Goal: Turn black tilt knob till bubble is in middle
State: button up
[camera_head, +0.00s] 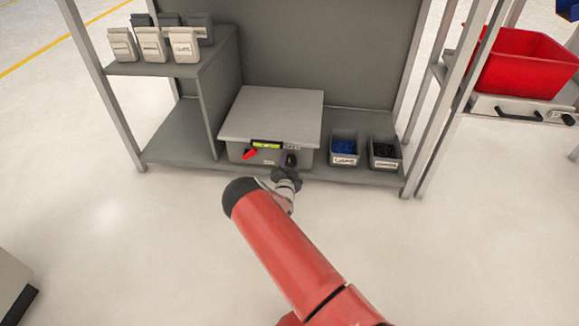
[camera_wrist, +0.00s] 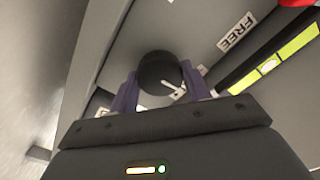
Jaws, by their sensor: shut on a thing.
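A grey box with a flat top plate (camera_head: 272,115) stands on the lower shelf. Its front carries a yellow-green bubble vial (camera_head: 266,145), which also shows at the right of the wrist view (camera_wrist: 293,50). A pale bubble (camera_wrist: 268,67) lies near the dark marks around the vial's middle; I cannot tell if it is exactly centred. My gripper (camera_head: 289,163) is at the box's front, right of the vial. In the wrist view its purple fingers stand on either side of the black knob (camera_wrist: 158,68) and are shut on it. A white mark shows beside the knob.
A red lever (camera_head: 249,154) sits left of the vial, by a label reading FREE (camera_wrist: 236,32). Blue-filled (camera_head: 344,158) and dark-filled bins (camera_head: 384,163) stand right of the box. A shelf post (camera_head: 423,160) rises farther right. The floor in front is clear.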

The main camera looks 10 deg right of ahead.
dwell(0.3)
jog(key=o, duration=1)
jog(key=shift+c, duration=0.2)
jog(key=p+v, duration=0.1)
jog(key=v, duration=0.7)
jog(key=shift+w+r, duration=0.1)
jog(key=shift+r, duration=0.05)
